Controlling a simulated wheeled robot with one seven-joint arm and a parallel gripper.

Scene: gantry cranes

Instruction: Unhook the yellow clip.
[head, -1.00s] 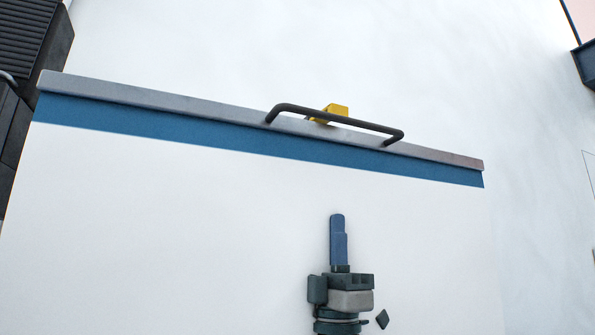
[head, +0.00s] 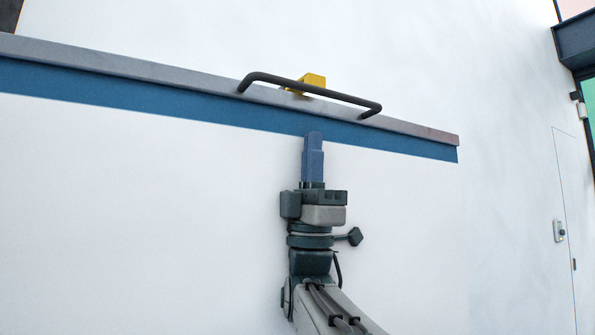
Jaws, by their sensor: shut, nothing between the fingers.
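The yellow clip (head: 314,80) is a small block seen behind the dark bar handle, at the top edge of the grey rail. The handle partly hides its lower part. I cannot tell how it is hooked. The dark handle (head: 310,90) runs along the rail, bent at both ends. My gripper (head: 314,137) points up with its blue fingers together and empty. In the picture its tips lie over the blue band, below the handle and the clip, apart from both.
The grey rail (head: 130,70) with a blue band (head: 130,97) below it slopes down to the right across a white panel. A white door (head: 566,230) with a handle and a dark blue frame (head: 575,40) stand at the right. White space beside my arm looks clear.

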